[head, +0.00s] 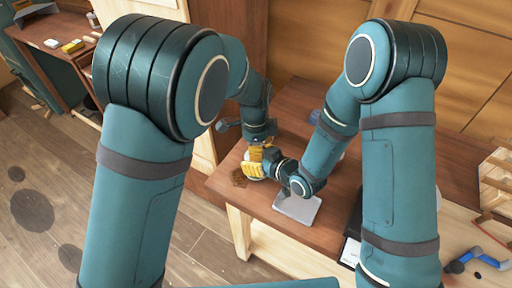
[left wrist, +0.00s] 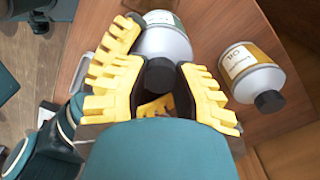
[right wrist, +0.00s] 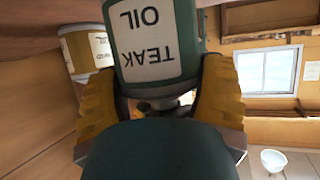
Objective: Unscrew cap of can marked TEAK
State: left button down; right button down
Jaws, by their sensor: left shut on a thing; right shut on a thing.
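The TEAK OIL can (right wrist: 155,45), with a green and white label, appears upside down in the right wrist view. Its metal body and shoulder (left wrist: 165,45) show in the left wrist view, with a black cap (left wrist: 160,75) on top. My left gripper (head: 261,150) comes down from above, its yellow fingers shut on the cap. My right gripper (head: 258,169) reaches in from the side, its yellow fingers shut on the can, one at either side in the right wrist view. In the head view the grippers hide most of the can.
A second can (left wrist: 250,75) with a yellow OIL label and dark cap stands close by on the brown bench (head: 285,237). A flat grey plate (head: 298,207) lies near the bench's front edge. A blue tool (head: 478,257) and a wooden rack (head: 495,185) are at the far right.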

pick_arm(q)
jog(key=c, duration=0.8)
grip_release()
jog(key=shift+c, duration=0.2)
notch_tip(320, 180, up, 4)
jog(key=shift+r, duration=0.1)
jog(key=shift+o, duration=0.8)
jog(key=shift+r, duration=0.2)
jog(key=m, duration=0.1)
jog(key=r+m, duration=0.1)
jog(key=m, duration=0.3)
jog(key=shift+r, duration=0.4)
jog(key=m, duration=0.1)
jog(key=r+m, duration=0.1)
jog(key=m, duration=0.3)
jog(key=shift+w+a+r, duration=0.1)
jog(key=shift+r, duration=0.15)
jog(key=shift+f, duration=3.95)
